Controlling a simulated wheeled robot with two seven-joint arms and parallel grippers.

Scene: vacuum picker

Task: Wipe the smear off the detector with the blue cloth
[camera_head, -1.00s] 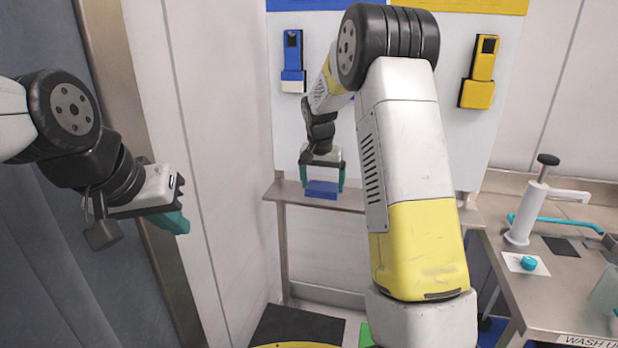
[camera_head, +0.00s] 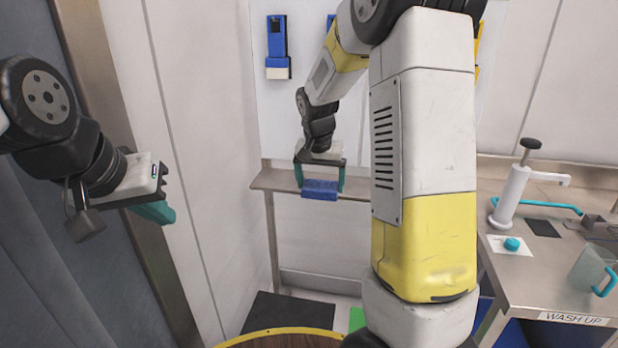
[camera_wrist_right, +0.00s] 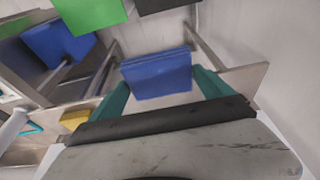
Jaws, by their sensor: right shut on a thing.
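My right gripper (camera_head: 320,178) is shut on the blue cloth (camera_head: 320,189), a folded block between its teal fingers, in front of the narrow metal shelf. In the right wrist view the cloth (camera_wrist_right: 157,75) sits between the fingertips of the right gripper (camera_wrist_right: 160,88). My left gripper (camera_head: 154,212) is at the left, side-on with teal fingers; its opening does not show clearly. A blue wall device with a pale lower end (camera_head: 278,48) hangs on the white panel; I cannot tell whether it is the detector. I see no smear.
The metal shelf (camera_head: 268,180) runs along the back wall. A wash-up bench (camera_head: 556,278) at the right holds a white pump (camera_head: 511,197), a teal knob (camera_head: 512,244) and a clear jug (camera_head: 589,269). A yellow-rimmed round top (camera_head: 283,335) shows at the bottom. My right arm covers the middle.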

